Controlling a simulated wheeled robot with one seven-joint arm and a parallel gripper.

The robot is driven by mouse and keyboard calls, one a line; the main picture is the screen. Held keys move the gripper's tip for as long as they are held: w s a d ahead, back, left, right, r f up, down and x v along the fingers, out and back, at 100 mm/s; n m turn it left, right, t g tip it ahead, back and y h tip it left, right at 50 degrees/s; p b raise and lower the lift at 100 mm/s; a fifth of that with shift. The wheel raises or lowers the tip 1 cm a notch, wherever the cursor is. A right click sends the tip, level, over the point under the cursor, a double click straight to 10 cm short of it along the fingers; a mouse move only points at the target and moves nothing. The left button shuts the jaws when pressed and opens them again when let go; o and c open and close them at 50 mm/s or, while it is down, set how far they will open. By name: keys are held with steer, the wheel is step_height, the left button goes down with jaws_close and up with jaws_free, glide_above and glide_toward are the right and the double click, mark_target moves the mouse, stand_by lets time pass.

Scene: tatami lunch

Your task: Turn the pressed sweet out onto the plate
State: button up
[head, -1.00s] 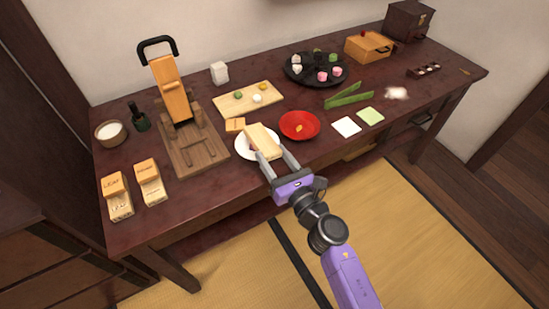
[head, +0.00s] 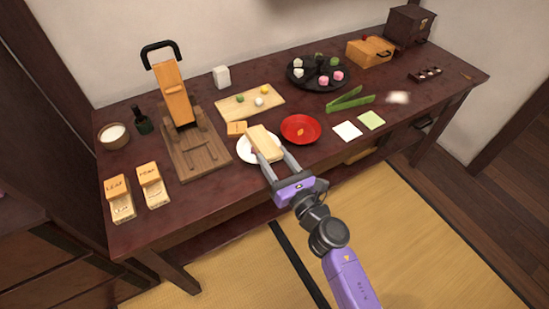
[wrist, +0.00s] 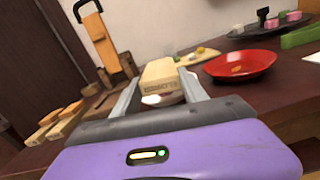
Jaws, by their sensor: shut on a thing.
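My gripper (head: 272,165) is shut on a pale wooden mould block (head: 264,142) and holds it over the white plate (head: 246,155). The block also shows between the fingers in the wrist view (wrist: 160,73). In the head view the block hides much of the plate, and I cannot tell whether it touches it. A small reddish spot shows at the block's left edge over the plate; it is too small to identify. The pressed sweet itself is not clearly visible. A small orange wooden block (head: 236,128) lies just behind the plate.
A red dish (head: 300,129) stands close to the right of the plate. A wooden press (head: 178,105) stands to the left. Two labelled moulds (head: 120,198) lie at the front left. A board with sweets (head: 237,108) and a black tray (head: 297,80) are behind.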

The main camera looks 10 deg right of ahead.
steer(key=shift+r+p, duration=2.3)
steer(key=shift+r, duration=0.4)
steer(key=shift+f, duration=0.1)
